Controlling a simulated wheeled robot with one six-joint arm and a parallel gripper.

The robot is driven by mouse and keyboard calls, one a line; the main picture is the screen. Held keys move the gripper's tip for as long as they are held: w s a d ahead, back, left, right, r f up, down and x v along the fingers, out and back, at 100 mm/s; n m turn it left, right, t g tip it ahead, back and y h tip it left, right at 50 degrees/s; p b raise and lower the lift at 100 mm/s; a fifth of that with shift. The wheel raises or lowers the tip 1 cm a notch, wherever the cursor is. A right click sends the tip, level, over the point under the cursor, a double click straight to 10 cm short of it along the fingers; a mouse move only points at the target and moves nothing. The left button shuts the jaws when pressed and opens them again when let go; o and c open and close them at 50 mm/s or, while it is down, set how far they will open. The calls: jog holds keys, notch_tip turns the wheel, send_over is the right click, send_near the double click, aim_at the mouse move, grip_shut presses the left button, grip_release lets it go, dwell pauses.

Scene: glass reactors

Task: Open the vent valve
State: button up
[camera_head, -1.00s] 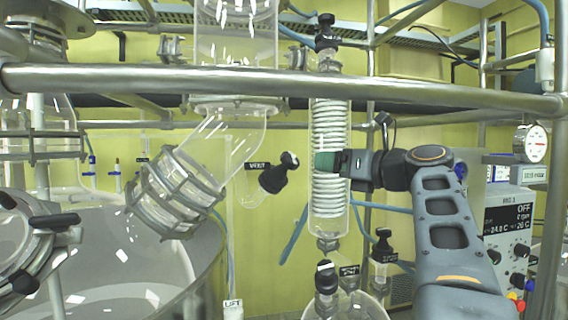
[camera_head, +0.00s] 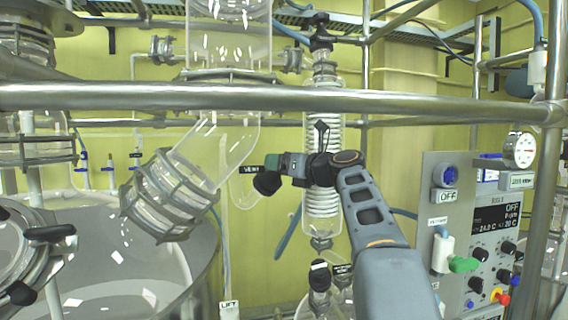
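The vent valve (camera_head: 267,185) is a black knob on a glass side tube, left of the coiled glass condenser. My gripper (camera_head: 272,164), with green fingertips, reaches in from the right in front of the condenser (camera_head: 322,205). Its tips overlap the top of the knob in the picture. I cannot tell if they touch it, and the gap between the fingers does not show.
A steel rail (camera_head: 420,105) crosses in front, above my arm. A angled glass elbow with clamp rings (camera_head: 168,195) is at left, above a large vessel (camera_head: 120,275). A control panel (camera_head: 490,235) with knobs stands at right. Another black valve (camera_head: 320,275) is below the condenser.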

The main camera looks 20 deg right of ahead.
jog(key=shift+c, duration=0.2)
jog(key=c, duration=0.9)
jog(key=shift+n+y, duration=0.5)
jog(key=n+g+y+p, duration=0.2)
jog(key=n+y, duration=0.1)
jog(key=n, duration=0.2)
jog(key=shift+n+y, duration=0.4)
jog(key=n+g+y, duration=0.2)
jog(key=n, duration=0.1)
jog(key=shift+w+f+n+g, duration=0.1)
jog(key=shift+n+g, duration=0.3)
jog(key=shift+n+g+y, duration=0.6)
jog(key=shift+n+g, duration=0.5)
jog(key=shift+n, duration=0.5)
jog(key=shift+n+g, duration=0.8)
jog(key=shift+n, duration=0.1)
